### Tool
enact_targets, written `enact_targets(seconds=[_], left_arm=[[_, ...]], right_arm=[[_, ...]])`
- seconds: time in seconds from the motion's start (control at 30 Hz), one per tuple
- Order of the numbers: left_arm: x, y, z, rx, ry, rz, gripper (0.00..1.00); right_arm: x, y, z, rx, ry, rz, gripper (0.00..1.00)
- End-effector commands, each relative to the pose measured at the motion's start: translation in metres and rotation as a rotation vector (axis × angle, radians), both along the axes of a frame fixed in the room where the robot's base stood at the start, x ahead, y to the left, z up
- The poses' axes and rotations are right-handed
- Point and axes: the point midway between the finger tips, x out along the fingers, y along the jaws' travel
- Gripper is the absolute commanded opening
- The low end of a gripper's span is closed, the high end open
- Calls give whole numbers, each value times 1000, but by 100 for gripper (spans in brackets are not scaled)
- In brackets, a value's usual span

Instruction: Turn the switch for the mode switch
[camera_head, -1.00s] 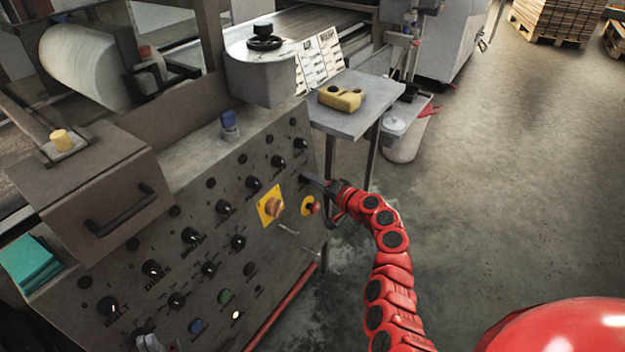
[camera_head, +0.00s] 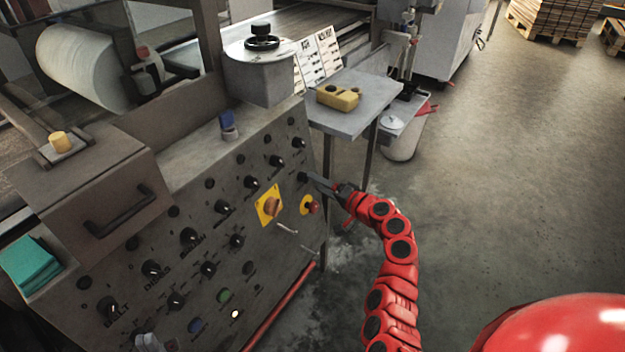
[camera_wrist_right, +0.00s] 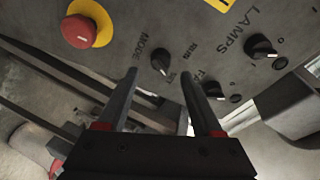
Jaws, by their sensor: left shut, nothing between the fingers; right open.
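The mode switch (camera_wrist_right: 160,61) is a small black knob with a pale mark, beside the label MODE on the grey control panel (camera_head: 75,318). In the right wrist view it lies just beyond and between the fingertips of my right gripper (camera_wrist_right: 160,78). The fingers are apart, with nothing held; I cannot tell whether they touch the knob. In the head view my right gripper (camera_head: 314,181) is at the panel's right edge, above the red emergency stop, and largely covers the mode switch.
A red emergency stop (camera_wrist_right: 82,32) on a yellow disc is left of the mode switch. The LAMPS knob (camera_wrist_right: 260,46) is to its right, with another black knob (camera_wrist_right: 213,90) below. A side table (camera_head: 345,118) holds a yellow box (camera_head: 338,97).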

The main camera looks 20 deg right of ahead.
Motion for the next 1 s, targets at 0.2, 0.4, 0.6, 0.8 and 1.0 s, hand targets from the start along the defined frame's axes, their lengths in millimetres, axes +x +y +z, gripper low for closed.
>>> enact_targets(seconds=[0.2, 0.4, 0.6, 0.8, 1.0], left_arm=[[0, 0, 4, 0, 0, 0, 0], [0, 0, 5, 0, 0, 0, 0], [0, 0, 5, 0, 0, 0, 0], [0, 0, 5, 0, 0, 0, 0], [0, 0, 5, 0, 0, 0, 0]], right_arm=[[-46, -24, 8, 0, -1, -7, 67], [-89, -47, 16, -1, 0, -8, 67], [-114, -58, 21, -1, -1, -4, 67], [-122, -60, 22, -1, 1, 1, 67], [-122, -60, 22, -1, 1, 1, 67]])
